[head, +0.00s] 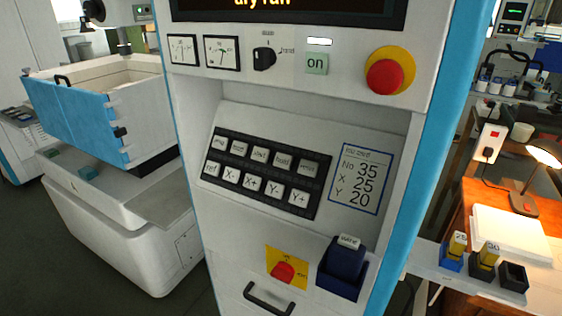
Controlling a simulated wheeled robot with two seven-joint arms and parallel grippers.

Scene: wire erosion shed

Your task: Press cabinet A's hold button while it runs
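A white control cabinet (300,115) with blue side edges fills the middle of the head view; no letter A is legible on it. Its black keypad (265,173) sits on a sloped panel with two rows of pale keys. The hold button (283,161) is in the upper row, second from the right, beside the reset key (308,168) at the row's right end. The display (290,8) at the top edge is partly cut off and shows orange text that seems to read "dry run". Neither of my grippers is in view.
A red emergency button (385,76), a green "on" button (316,64) and a rotary selector (264,58) sit above the keypad. A red-yellow switch (284,271), a dark blue holder (342,268) and a handle (269,298) are below. A machine tank (95,120) stands left, an orange desk (480,215) right.

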